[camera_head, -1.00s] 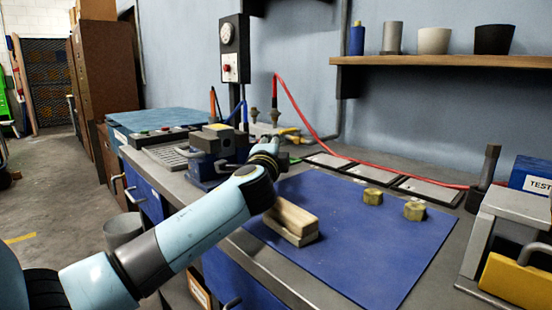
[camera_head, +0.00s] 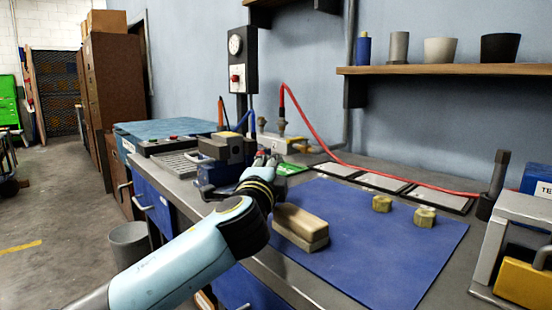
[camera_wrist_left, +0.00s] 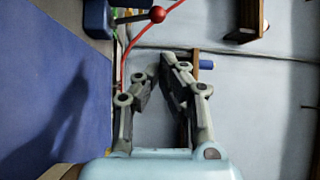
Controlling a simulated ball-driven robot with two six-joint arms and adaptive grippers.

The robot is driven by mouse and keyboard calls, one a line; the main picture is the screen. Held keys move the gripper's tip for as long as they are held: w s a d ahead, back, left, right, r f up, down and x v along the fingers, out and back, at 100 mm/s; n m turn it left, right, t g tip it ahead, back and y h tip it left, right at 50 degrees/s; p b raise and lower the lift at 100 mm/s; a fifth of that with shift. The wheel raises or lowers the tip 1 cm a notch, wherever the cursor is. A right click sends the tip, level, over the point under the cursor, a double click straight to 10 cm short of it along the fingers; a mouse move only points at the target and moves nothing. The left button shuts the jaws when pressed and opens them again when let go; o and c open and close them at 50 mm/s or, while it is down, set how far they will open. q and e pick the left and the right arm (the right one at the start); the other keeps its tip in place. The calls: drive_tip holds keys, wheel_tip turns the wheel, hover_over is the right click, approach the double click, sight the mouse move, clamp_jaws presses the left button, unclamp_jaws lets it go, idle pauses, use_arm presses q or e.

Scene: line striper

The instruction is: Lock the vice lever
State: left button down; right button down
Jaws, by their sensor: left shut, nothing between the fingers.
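The vice (camera_head: 222,150) is a blue and dark block with a yellowish top, standing on the bench left of the blue mat. A grey bar handle (camera_head: 188,153) shows on its left side. In the left wrist view a blue part, apparently of the vice (camera_wrist_left: 97,20), is at the top left, with a lever ending in a red ball (camera_wrist_left: 157,14). My left gripper (camera_head: 266,160) is close to the vice's right side, partly hidden by my wrist. In the left wrist view its fingers (camera_wrist_left: 161,66) are shut and empty, apart from the red ball. My right gripper is not in view.
Two stacked wooden blocks (camera_head: 300,228) lie on the blue mat (camera_head: 370,250) beside my left wrist. Two brass nuts (camera_head: 382,203) are further right. A red hose (camera_head: 325,145) runs along the back. A grey machine (camera_head: 515,240) stands at the right. The mat's middle is clear.

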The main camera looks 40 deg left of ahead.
use_arm(q)
drive_tip(key=v, duration=0.4)
idle(0.6)
